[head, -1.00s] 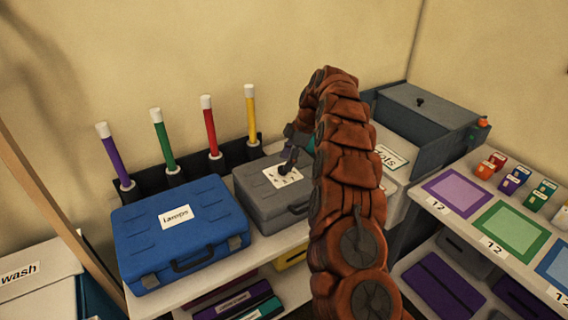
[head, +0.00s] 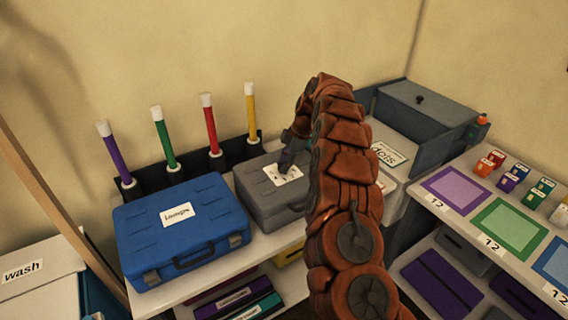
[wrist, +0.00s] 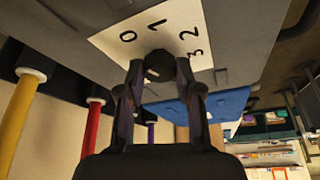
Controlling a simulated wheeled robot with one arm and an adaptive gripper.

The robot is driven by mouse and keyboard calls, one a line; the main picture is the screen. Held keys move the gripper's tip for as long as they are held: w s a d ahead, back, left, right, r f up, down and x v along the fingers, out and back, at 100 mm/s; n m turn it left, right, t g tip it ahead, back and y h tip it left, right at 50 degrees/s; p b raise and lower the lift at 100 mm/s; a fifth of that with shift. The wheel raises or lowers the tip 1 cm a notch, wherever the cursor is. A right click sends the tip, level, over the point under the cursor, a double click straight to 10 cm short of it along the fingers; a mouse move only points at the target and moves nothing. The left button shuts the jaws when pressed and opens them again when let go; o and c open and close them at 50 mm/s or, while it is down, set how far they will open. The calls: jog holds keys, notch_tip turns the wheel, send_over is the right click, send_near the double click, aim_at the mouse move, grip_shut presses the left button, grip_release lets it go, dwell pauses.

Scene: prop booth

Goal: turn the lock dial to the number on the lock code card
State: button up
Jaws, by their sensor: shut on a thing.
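The lock dial (wrist: 159,66) is a dark round knob on a white number plate (wrist: 112,42) that reads 0, 1, 2 and 3. The plate is on top of a grey case (head: 262,205) in the middle of the shelf. My gripper (wrist: 157,72) is shut on the dial, with a finger on each side of it. In the head view my gripper (head: 288,160) reaches down onto the plate and hides the dial. The dial's pointer cannot be made out. I cannot identify the lock code card in these views.
A blue case labelled lamps (head: 150,240) stands left of the grey case. Purple, green, red and yellow tubes (head: 252,110) stand behind in a dark rack. A grey bin (head: 425,115) is at the back right. A side shelf holds coloured squares (head: 510,232) and small blocks.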

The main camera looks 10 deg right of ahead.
grip_shut()
jog(key=shift+f+m+b, duration=0.15)
jog(key=shift+m+b, duration=0.15)
jog(key=shift+b, duration=0.5)
jog(key=shift+f+b, duration=0.1)
jog(key=shift+b, duration=0.3)
jog(key=m+t+b, duration=0.1)
jog(key=m+b, duration=0.1)
jog(key=b, duration=0.1)
jog(key=shift+s, duration=0.1)
jog(key=m+b, duration=0.2)
jog(key=m+t+h+b, duration=0.1)
jog(key=m+b, duration=0.1)
jog(key=b, duration=0.1)
jog(key=shift+s+m+t, duration=0.1)
jog(key=shift+m+t, duration=0.2)
jog(key=shift+m, duration=0.1)
jog(key=m+h+b, duration=0.1)
jog(key=m, duration=0.1)
jog(key=m+t+h+b, duration=0.1)
jog(key=m, duration=0.2)
jog(key=shift+a+b, duration=0.15)
jog(key=shift+b, duration=0.2)
jog(key=m, duration=0.1)
jog(key=m+h+b, duration=0.1)
jog(key=m, duration=0.3)
jog(key=shift+a+r+t+h, duration=0.1)
jog(key=shift+r+t+h, duration=0.2)
jog(key=shift+h, duration=0.1)
jog(key=shift+m, duration=0.3)
